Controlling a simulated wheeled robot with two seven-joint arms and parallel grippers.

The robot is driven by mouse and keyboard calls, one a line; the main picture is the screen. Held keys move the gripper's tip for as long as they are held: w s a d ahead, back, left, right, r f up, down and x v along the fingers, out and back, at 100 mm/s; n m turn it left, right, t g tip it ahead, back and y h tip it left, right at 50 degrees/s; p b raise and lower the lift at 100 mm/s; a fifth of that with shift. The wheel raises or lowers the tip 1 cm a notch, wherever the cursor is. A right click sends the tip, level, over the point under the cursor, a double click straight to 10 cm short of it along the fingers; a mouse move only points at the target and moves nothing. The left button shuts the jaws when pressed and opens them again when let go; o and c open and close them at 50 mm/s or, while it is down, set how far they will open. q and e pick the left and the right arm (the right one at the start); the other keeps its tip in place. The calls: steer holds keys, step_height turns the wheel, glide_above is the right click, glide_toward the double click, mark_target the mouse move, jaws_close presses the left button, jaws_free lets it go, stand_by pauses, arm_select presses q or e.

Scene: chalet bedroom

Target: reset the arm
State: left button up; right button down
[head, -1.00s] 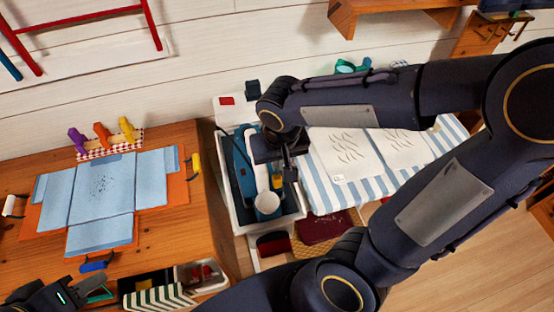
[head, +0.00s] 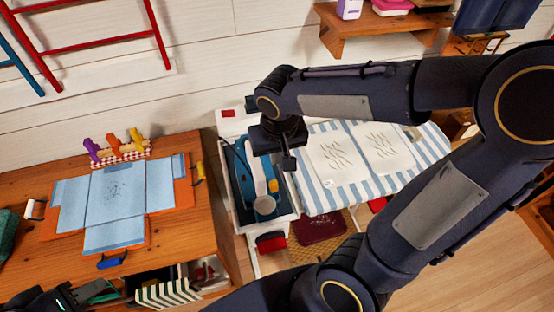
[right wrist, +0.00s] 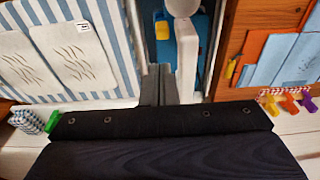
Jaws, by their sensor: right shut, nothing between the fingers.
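My right gripper (head: 288,163) is shut and empty. In the head view it hangs above the blue and white iron-like item (head: 262,180) in the white bin (head: 284,223) between the desk and the striped board. In the right wrist view its closed fingers (right wrist: 158,86) show over the same bin, beside the white part of that item (right wrist: 187,55). My left gripper (head: 65,300) is at the lower left corner of the head view, partly cut off, near the front of the wooden desk (head: 218,225). Its fingers are too unclear to tell open from shut.
A striped ironing board (head: 435,150) carries two white cloths with dark marks (head: 335,158). On the desk lie light blue cloth panels (head: 115,195) with coloured clips (head: 115,144) behind. A wooden shelf (head: 375,28) juts from the wall above my right arm.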

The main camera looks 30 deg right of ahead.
steer(key=shift+s+r, duration=0.15)
steer(key=shift+r, duration=0.5)
steer(key=s+r+n+t+y, duration=0.1)
steer(key=s+r+t+y, duration=0.1)
steer(key=s, duration=1)
steer(key=shift+s+a+r+t+y, duration=0.25)
steer(key=shift+a+r+t+y, duration=0.15)
steer(key=shift+t+y, duration=0.6)
stand_by(0.6)
